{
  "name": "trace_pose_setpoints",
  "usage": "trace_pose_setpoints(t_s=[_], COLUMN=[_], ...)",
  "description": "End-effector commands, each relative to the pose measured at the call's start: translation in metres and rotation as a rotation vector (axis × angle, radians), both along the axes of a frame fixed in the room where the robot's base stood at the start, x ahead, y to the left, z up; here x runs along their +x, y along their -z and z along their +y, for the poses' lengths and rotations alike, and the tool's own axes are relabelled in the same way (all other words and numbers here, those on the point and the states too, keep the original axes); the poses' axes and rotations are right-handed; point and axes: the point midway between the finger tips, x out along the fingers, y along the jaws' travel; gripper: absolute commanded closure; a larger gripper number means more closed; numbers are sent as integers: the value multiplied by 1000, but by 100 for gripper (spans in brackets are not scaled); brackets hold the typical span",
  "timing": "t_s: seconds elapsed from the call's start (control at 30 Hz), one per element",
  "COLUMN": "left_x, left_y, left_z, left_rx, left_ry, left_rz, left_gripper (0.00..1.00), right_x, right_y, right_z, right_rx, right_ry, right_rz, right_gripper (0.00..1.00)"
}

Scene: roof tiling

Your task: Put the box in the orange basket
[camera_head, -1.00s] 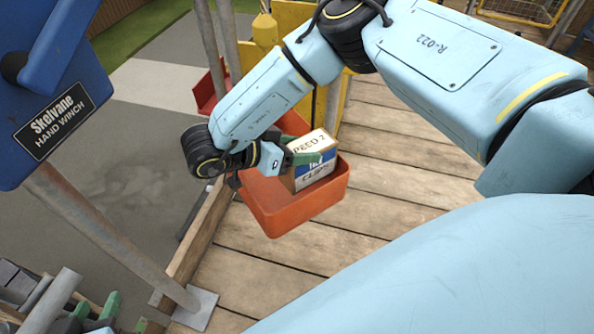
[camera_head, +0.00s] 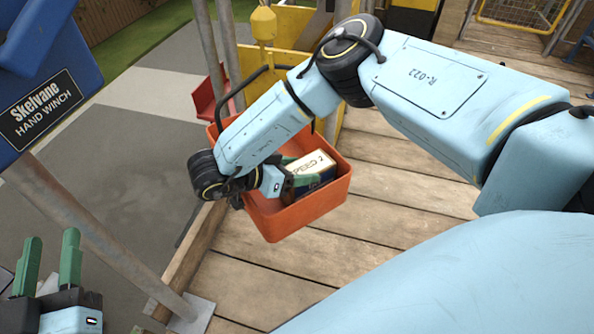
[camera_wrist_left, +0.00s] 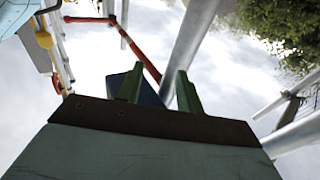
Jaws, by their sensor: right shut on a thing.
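My right gripper (camera_head: 297,178) reaches into the basket from the left and is shut on the box. I cannot tell whether the box touches the basket floor. My left gripper (camera_head: 52,262) is at the lower left, empty, its green fingers upright and apart. They also show in the left wrist view (camera_wrist_left: 158,92).
A blue hand winch (camera_head: 45,100) hangs at the upper left on a slanted grey pole (camera_head: 110,255). A yellow hook block (camera_head: 263,24) hangs above the basket. A red tray (camera_head: 208,97) lies beyond. Deck planks to the right are clear.

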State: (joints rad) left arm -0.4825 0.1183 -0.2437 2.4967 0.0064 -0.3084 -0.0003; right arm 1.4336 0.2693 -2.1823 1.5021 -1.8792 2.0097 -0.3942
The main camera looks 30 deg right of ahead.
Motion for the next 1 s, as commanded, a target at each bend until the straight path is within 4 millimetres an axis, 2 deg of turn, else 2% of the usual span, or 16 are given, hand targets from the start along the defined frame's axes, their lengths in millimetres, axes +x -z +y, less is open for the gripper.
trace_pose_setpoints(t_s=[0.37, 0.4, 0.53, 0.9, 1.0], left_x=[0, 0, 0, 0, 1], left_y=[-4, -4, -4, -3, 7], left_z=[0, -1, -1, 0, 1], left_rx=[-7, -7, -6, -4, 15], left_ry=[1, 1, 1, 1, -3], left_rz=[-21, -21, -20, -12, 47], left_gripper=[64, 64, 64, 64, 64], right_x=[1, 0, 0, 0, 1], right_y=[0, 1, 1, -1, -4], right_z=[0, 0, 0, 1, 7], right_rx=[-2, 0, 0, 0, 0], right_ry=[1, 0, 0, 0, -1], right_rz=[-2, -1, -1, -1, 0], right_gripper=[99, 37, 20, 19, 19])
